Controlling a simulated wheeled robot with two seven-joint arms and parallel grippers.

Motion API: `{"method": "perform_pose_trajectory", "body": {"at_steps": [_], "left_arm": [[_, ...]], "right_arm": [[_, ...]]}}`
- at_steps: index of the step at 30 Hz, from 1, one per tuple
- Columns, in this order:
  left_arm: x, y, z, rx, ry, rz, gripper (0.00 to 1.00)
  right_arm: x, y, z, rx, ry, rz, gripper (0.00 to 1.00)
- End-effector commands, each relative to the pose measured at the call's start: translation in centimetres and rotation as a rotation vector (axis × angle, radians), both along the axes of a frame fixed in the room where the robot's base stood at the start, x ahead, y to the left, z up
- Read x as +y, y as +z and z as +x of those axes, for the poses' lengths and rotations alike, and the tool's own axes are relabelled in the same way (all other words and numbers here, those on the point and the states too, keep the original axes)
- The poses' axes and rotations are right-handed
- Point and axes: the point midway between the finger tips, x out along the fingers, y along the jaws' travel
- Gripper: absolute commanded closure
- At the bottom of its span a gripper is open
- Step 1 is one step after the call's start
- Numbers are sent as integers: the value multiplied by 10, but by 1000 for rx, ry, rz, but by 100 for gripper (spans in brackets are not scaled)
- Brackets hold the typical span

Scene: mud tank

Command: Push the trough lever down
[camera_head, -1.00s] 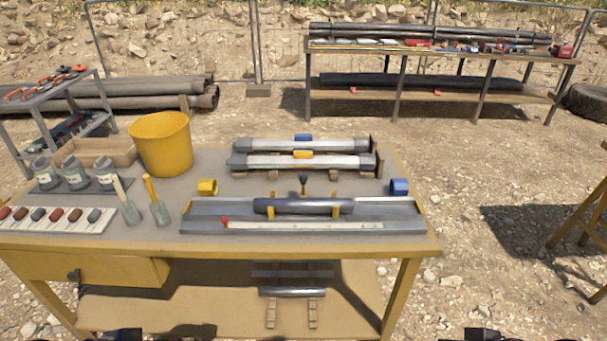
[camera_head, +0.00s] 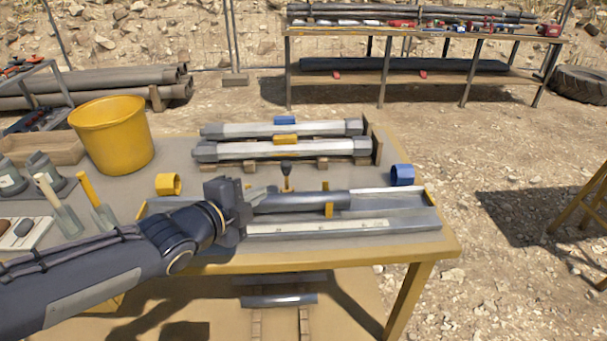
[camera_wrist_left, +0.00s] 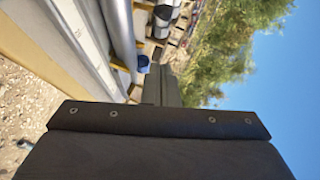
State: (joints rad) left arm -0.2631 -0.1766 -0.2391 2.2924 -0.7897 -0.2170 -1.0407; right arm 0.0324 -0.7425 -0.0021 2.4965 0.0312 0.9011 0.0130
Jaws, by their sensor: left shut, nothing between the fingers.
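The trough (camera_head: 400,221) lies along the front of the table, with a dark grey pipe (camera_head: 305,200) in it. A lever with a black knob (camera_head: 286,168) stands upright behind the pipe. My left gripper (camera_head: 243,203) is shut and empty, over the trough's left part by the pipe's left end. It hides the trough spot where a small red knob showed earlier. In the left wrist view its shut fingers (camera_wrist_left: 164,85) point past the trough (camera_wrist_left: 72,40) and the pipe (camera_wrist_left: 118,30). Contact cannot be told. My right gripper is not in view.
Two pipes in a rack (camera_head: 280,149) lie behind the lever. A yellow ring (camera_head: 168,184) and a blue ring (camera_head: 402,175) stand behind the trough ends. A yellow bucket (camera_head: 112,140) and trowels (camera_head: 62,212) are at the left. The table's right front edge is clear.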

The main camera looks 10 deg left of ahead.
Motion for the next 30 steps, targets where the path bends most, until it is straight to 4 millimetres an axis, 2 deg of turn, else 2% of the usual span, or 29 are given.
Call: {"method": "perform_pose_trajectory", "body": {"at_steps": [14,20,30], "left_arm": [[-4,-1,6,-19,-19,21,100],[-15,-11,33,-18,-20,21,100],[-35,-29,98,-16,-16,21,100]], "right_arm": [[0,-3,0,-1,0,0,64],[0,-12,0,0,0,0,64],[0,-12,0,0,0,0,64]]}}
